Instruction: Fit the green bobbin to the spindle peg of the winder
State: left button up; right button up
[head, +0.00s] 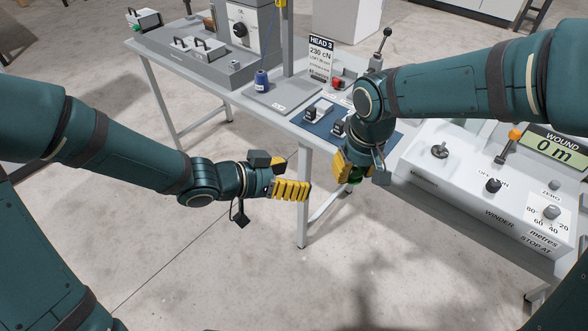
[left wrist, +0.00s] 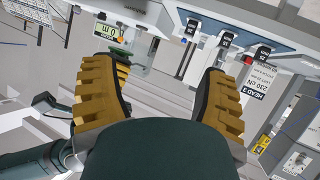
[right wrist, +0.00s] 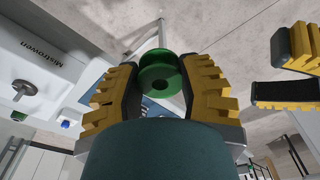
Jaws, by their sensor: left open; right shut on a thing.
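My right gripper (head: 357,168) is shut on the green bobbin (head: 356,180), which mostly hides behind the fingers in the head view. The right wrist view shows the bobbin (right wrist: 160,77) between the fingertips, one flange with its centre hole facing the camera. It hangs in front of the winder (head: 430,185), to the left of the spindle peg (head: 439,151) and apart from it. The peg with its round metal base also shows in the right wrist view (right wrist: 24,89). My left gripper (head: 282,174) is open and empty, left of the bobbin over the floor.
The winder has an orange-knobbed lever (head: 514,135), a black switch (head: 493,185), a dial (head: 551,212) and a display (head: 555,146) reading 0 m. The table behind carries a blue mat (head: 325,128), a blue thread cone (head: 261,80) and a HEAD 3 sign (head: 320,58). Open floor lies in front.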

pick_arm(q)
notch_tip(320, 180, up, 5)
jog(key=s+m+g+h, duration=0.1)
jog(key=s+m+g, duration=0.1)
jog(key=s+m, duration=0.15)
jog(key=shift+m, duration=0.45)
jog(key=x, duration=1.2)
jog(key=shift+w+d+r, duration=0.25)
jog(key=shift+w+d, duration=0.15)
jog(key=c, duration=1.2)
grip_shut()
pick_arm(e)
jog(key=o, duration=0.9)
